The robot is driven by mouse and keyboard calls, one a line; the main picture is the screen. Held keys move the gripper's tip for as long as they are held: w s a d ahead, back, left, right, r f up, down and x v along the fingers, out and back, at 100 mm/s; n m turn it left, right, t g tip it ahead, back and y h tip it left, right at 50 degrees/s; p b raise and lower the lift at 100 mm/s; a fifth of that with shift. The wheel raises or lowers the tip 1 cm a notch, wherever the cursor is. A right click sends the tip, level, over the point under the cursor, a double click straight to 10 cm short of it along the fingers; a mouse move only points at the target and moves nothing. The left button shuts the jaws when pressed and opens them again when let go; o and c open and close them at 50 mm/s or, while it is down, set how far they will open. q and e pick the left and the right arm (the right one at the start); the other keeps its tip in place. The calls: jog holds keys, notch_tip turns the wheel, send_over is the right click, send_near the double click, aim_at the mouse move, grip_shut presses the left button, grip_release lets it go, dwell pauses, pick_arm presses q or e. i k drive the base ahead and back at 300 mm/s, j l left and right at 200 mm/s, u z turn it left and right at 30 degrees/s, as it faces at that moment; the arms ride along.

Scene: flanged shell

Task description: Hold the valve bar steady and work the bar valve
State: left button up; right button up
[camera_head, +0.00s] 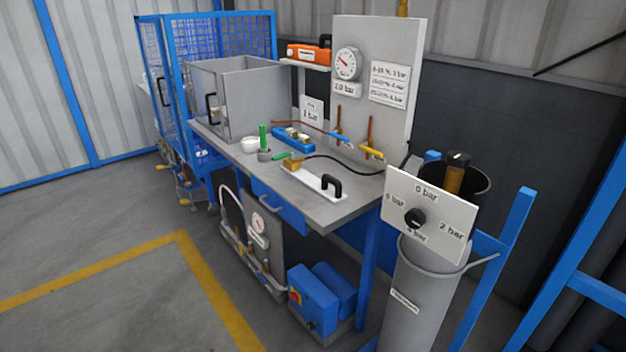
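A white bar (312,182) lies on the grey workbench, near its front right edge. A black handle (331,184) stands up at the bar's right end. A small brass valve block (292,165) sits at its left end, with a green lever (279,156) beside it pointing left. A black hose (345,161) runs from near the brass block to the right. Whether the valve is open or shut cannot be told. Neither of my grippers is in view, and nothing touches the bar or its handle.
The workbench (325,212) also carries a grey box (258,98), a green-handled part (263,140) and a blue tray (293,138). A gauge panel (375,45) rises behind. A knob plate (440,222) on a grey cylinder (405,300) stands right. Floor at front left is clear.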

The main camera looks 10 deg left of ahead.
aim_at(291, 154)
jog(key=i+j+z, duration=0.1)
jog(key=z, duration=0.5)
jog(key=i+j+z, duration=0.2)
jog(key=j, duration=0.15)
jog(key=i+j+z, duration=0.2)
jog(key=j, duration=0.15)
jog(key=j+z, duration=0.2)
jog(key=j, duration=0.2)
jog(key=i+j+z, duration=0.2)
jog(key=j, duration=0.2)
jog(key=i+j, duration=0.1)
jog(key=j, duration=0.7)
jog(key=i+j, duration=0.1)
jog(key=j, duration=0.65)
jog(key=i+j+z, duration=0.1)
jog(key=j, duration=0.7)
